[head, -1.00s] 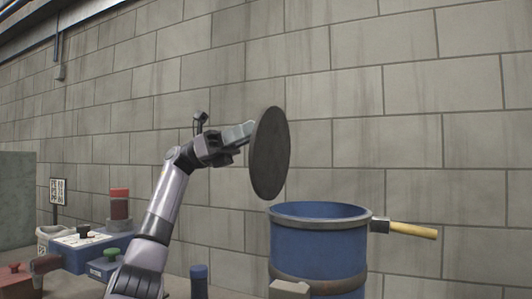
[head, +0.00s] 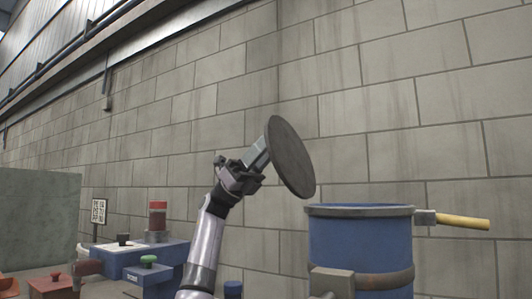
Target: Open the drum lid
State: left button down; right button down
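The blue drum (head: 360,245) stands at the lower right in the head view, its top rim uncovered. The dark round drum lid (head: 290,157) is up in the air, tilted, above and left of the drum and apart from its rim. My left gripper (head: 258,153) is at the lid's left side and appears shut on it, with the contact itself hidden behind the lid's edge. My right gripper is not in view.
A yellow-handled tool (head: 460,221) sticks out at the drum's right. A blue box (head: 160,262) with a green knob, a red-topped cylinder (head: 157,215) and a small sign (head: 99,211) stand at the left. A block wall closes the back.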

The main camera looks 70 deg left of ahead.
pick_arm(q)
jog(key=c, duration=0.8)
grip_release()
jog(key=b+v, duration=0.2)
jog(key=v, duration=0.5)
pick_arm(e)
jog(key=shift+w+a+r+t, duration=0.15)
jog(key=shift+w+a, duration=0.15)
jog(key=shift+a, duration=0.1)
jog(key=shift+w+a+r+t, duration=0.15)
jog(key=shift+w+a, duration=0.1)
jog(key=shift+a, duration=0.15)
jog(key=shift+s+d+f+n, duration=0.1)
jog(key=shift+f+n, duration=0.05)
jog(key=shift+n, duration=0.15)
